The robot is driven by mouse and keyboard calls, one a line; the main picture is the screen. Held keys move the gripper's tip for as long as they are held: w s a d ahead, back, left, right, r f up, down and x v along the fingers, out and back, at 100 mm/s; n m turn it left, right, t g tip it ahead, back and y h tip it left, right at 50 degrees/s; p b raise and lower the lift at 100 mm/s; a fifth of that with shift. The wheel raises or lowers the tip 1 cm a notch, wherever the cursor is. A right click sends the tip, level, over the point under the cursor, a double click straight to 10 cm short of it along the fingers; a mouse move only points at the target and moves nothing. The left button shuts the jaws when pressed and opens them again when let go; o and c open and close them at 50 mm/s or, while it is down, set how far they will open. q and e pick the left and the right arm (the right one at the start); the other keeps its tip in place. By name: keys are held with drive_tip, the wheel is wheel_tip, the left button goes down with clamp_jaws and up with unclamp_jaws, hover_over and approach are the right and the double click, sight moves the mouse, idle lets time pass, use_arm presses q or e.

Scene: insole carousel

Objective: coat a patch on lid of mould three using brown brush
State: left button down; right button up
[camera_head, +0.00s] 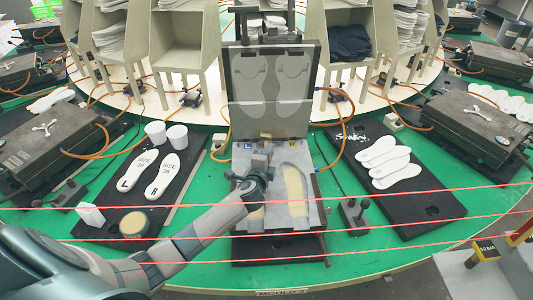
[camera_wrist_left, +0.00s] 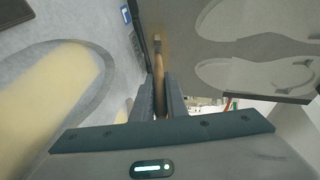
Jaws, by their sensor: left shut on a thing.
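The open mould in front of me has its grey lid (camera_head: 272,88) standing upright, with two insole outlines on its face; the lid also shows in the wrist view (camera_wrist_left: 225,35). The mould base (camera_head: 272,232) has a pale yellow filled right cavity (camera_head: 295,190); its left cavity is partly hidden by my arm. My left gripper (camera_head: 256,176) is over the left side of the base, just in front of the lid. It is shut on the brown brush (camera_wrist_left: 158,78), whose handle stands between the fingers; its far end points toward the lid. I cannot tell whether it touches. My right gripper is out of view.
A black board (camera_head: 185,187) at left bears two white insoles, white cups and a round tan pot (camera_head: 134,223). A board (camera_head: 440,207) at right bears white insoles. Orange hoses, red lines across the front and closed moulds (camera_head: 470,130) flank the station.

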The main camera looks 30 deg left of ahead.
use_arm(q)
drive_tip(key=shift+d, duration=0.1)
drive_tip(key=shift+w+d, duration=0.55)
drive_tip(key=shift+d, duration=0.2)
drive_tip(key=shift+w+d, duration=0.5)
drive_tip(key=shift+d, duration=0.25)
drive_tip(key=shift+w+d+b, duration=0.3)
drive_tip(key=shift+w+d, duration=0.15)
drive_tip(key=shift+d, duration=0.4)
drive_tip(key=shift+w+d+b, duration=0.3)
drive_tip(key=shift+w+d, duration=0.15)
drive_tip(key=shift+d, duration=0.35)
drive_tip(key=shift+w+d, duration=0.1)
drive_tip(key=shift+w+d+b, duration=0.25)
drive_tip(key=shift+w+d, duration=0.25)
drive_tip(key=shift+d, duration=0.25)
drive_tip(key=shift+w+d+b, duration=0.25)
drive_tip(key=shift+w+d, duration=0.2)
drive_tip(key=shift+d, duration=0.3)
drive_tip(key=shift+a+r, duration=0.1)
